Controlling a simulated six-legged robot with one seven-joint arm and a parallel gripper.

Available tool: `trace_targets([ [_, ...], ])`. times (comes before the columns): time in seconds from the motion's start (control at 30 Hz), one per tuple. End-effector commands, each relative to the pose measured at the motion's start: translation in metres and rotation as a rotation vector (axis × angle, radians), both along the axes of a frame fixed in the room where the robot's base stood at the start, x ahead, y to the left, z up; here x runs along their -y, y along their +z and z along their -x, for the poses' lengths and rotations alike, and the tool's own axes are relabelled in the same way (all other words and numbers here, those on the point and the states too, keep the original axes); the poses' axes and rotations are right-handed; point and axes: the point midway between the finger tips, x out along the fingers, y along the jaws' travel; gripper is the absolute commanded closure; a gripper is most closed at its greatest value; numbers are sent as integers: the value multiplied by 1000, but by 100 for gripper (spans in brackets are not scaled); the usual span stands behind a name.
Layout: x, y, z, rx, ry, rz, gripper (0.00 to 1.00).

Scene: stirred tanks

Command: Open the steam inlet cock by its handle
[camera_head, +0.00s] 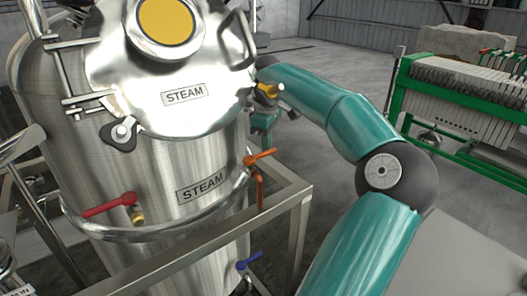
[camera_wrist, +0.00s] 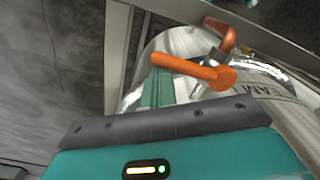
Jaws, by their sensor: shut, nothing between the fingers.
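The cock with the orange handle (camera_head: 261,157) sits on the right side of the steel tank (camera_head: 160,170), beside the lower STEAM label (camera_head: 203,188). An orange pipe (camera_head: 260,190) hangs below it. In the wrist view the orange handle (camera_wrist: 185,67) runs leftward from its round hub, and an orange pipe elbow (camera_wrist: 224,36) shows behind. My gripper (camera_head: 263,123) is just above and behind the handle in the head view, partly hidden by the tank. In the wrist view its teal fingers (camera_wrist: 158,90) are shut and empty, close to the handle's free end. I cannot tell whether they touch it.
A red-handled valve (camera_head: 110,205) and a blue-handled valve (camera_head: 249,261) are on the same tank. A grey frame rail (camera_head: 240,222) runs in front. A green-framed filter press (camera_head: 460,100) stands at right. Open floor lies behind my arm.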

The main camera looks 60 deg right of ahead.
Motion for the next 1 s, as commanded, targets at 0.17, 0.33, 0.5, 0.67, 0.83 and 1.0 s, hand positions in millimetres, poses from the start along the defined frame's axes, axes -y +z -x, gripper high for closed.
trace_targets([
  [0.17,-2,0,4,0,0,0,100],
  [0.33,-4,0,8,-1,0,-1,100],
  [0.5,-5,0,11,-1,0,-1,100],
  [0.67,-7,0,14,-1,-1,-1,100],
  [0.83,-9,0,17,-2,0,0,100],
  [1.0,-10,0,21,-2,-1,0,100],
])
